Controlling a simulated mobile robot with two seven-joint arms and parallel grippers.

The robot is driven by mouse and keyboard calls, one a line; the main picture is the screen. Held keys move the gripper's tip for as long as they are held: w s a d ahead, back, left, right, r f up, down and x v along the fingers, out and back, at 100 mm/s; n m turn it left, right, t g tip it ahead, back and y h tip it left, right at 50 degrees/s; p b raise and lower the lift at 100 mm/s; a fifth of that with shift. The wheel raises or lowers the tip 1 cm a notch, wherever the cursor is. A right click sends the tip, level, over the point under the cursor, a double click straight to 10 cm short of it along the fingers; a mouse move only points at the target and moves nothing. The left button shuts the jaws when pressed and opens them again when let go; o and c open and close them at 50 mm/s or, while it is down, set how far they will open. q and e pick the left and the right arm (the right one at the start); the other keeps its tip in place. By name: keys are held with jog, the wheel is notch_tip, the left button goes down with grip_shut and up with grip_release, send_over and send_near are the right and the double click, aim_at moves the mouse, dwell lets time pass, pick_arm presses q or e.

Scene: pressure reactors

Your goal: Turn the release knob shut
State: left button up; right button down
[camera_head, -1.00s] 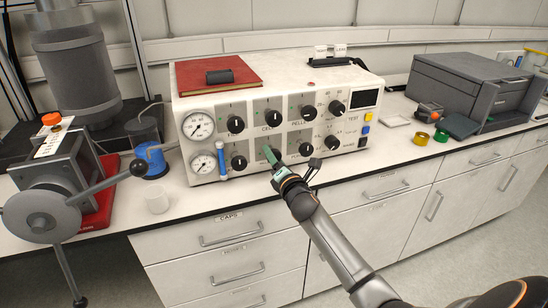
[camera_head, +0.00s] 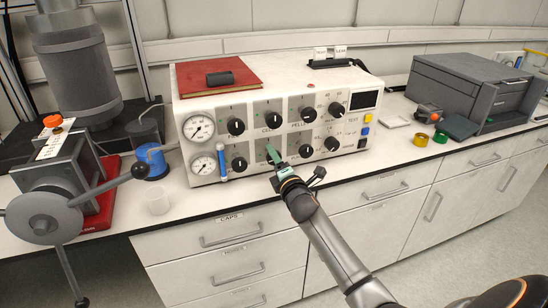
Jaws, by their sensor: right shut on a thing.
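The white control box (camera_head: 350,98) stands on the bench with two rows of black knobs on its front panel. My right gripper (camera_head: 271,155) reaches up to the lower row and is shut on the second knob from the left, which it mostly hides. I cannot read this knob's label, so whether it is the release knob is not clear from the picture. Above it is an upper-row knob (camera_head: 272,120). To its left is a lower knob (camera_head: 239,164), and to its right another (camera_head: 306,151). My left gripper is not in view.
Two gauges, the upper one (camera_head: 199,128) among them, and a blue-capped tube (camera_head: 222,164) sit at the panel's left. A white cup (camera_head: 158,201) and a grey machine with a lever (camera_head: 108,188) stand further left. A grey printer-like box (camera_head: 470,88) stands right.

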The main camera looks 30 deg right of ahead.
jog(key=m+p, duration=0.1)
jog(key=m, duration=0.4)
jog(key=shift+m, duration=0.4)
jog(key=m+p, duration=0.1)
jog(key=m, duration=0.3)
jog(key=m+p, duration=0.1)
jog(key=m, duration=0.4)
jog(key=shift+p, duration=0.4)
jog(key=shift+m+p, duration=0.6)
jog(key=shift+m, duration=1.7)
jog(key=shift+c, duration=1.3)
grip_release()
jog(key=shift+s, duration=0.15)
